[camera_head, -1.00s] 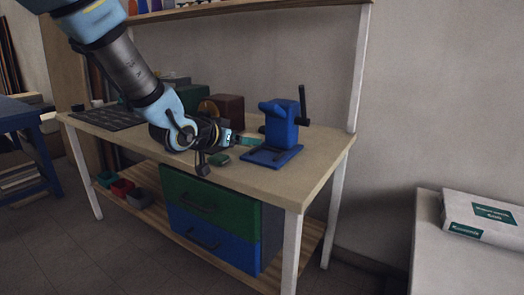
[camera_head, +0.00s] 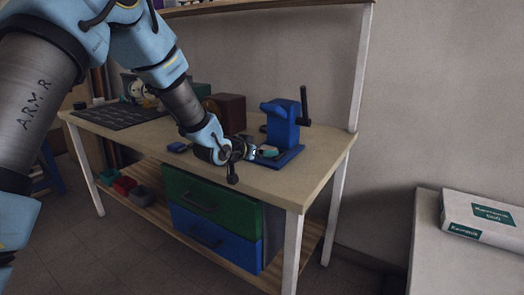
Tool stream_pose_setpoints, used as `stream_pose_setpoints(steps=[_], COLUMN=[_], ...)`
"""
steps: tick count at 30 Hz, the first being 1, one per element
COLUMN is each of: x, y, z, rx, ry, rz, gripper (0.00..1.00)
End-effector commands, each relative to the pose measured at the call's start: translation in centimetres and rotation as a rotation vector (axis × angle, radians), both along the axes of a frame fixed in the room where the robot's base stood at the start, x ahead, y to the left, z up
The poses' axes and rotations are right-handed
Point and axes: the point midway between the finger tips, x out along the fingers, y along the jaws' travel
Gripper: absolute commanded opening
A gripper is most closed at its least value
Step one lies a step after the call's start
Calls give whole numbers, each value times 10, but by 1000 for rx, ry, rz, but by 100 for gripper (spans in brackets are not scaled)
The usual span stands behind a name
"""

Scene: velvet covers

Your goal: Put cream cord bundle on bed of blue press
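The blue press (camera_head: 281,122) stands on the workbench, its upright block at the back and its flat blue bed (camera_head: 288,158) spreading toward the front. My gripper (camera_head: 264,152) comes in from the left, its tips low at the left part of the bed. A small pale and teal patch shows at the tips. It is too small to tell whether this is finger, the cream cord bundle, or both. I cannot clearly make out the cream cord bundle anywhere. Whether the fingers are open or shut does not show, nor whether they touch the bed.
The workbench top (camera_head: 305,182) is clear at the front right. A dark red-brown box (camera_head: 227,113) stands behind, and a dark mat (camera_head: 118,115) lies at the left. The press's dark handle (camera_head: 304,104) sticks up at its right.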

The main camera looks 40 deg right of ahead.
Motion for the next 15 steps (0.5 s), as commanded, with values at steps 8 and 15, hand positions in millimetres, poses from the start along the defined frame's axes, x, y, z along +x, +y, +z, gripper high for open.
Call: stream_pose_setpoints(steps=[8,15], x=[1,1], y=[-3,-3], z=[-3,-10], rx=[-3,-2], ry=[-2,-1], rz=[0,0], gripper=[25,25])
